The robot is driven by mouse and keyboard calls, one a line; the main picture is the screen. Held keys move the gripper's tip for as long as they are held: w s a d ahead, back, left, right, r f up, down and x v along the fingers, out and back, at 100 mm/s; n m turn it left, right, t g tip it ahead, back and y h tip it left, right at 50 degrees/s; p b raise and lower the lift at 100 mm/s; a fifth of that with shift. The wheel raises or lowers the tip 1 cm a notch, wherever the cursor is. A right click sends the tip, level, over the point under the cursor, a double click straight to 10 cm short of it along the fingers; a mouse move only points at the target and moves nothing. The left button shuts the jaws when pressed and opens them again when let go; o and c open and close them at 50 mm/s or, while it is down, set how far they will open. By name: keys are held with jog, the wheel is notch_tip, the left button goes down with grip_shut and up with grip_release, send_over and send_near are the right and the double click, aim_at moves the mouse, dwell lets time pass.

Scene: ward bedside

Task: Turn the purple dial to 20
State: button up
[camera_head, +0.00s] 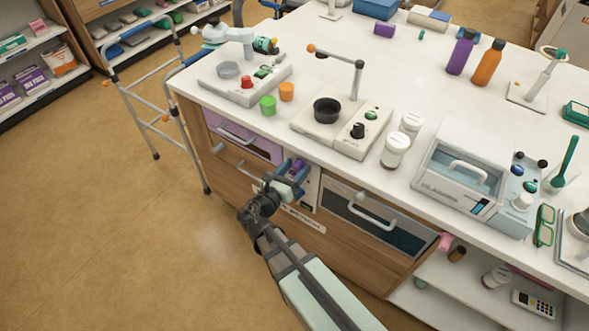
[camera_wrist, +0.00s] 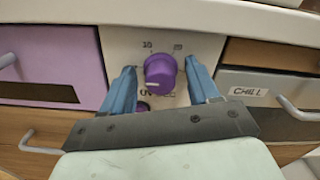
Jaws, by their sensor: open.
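The purple dial (camera_wrist: 160,74) sits on a pale panel (camera_wrist: 117,45) in the counter front. The number 10 is printed above it to the left and 20 above it to the right. A pale pointer line shows low on its face, towards the lower left, away from 20. My gripper (camera_wrist: 160,68) is open, with one blue finger on each side of the dial and visible gaps between. In the head view my gripper (camera_head: 286,182) is at the counter front and largely hides the dial.
A lilac drawer (camera_wrist: 55,62) is left of the panel. A drawer labelled CHILL (camera_wrist: 250,88) with a bar handle is to the right. The counter top (camera_head: 340,75) overhangs above.

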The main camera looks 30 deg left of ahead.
jog(key=shift+c, duration=0.3)
jog(key=c, duration=0.9)
jog(key=shift+c, duration=0.3)
jog(key=m, duration=0.5)
jog(key=shift+d+m, duration=0.1)
jog(key=shift+m, duration=0.3)
jog(key=m, duration=1.2)
jog(key=shift+d+m, duration=0.1)
jog(key=shift+m, duration=0.2)
jog(key=m, duration=0.5)
jog(key=shift+f, duration=0.15)
jog(key=shift+m, duration=0.3)
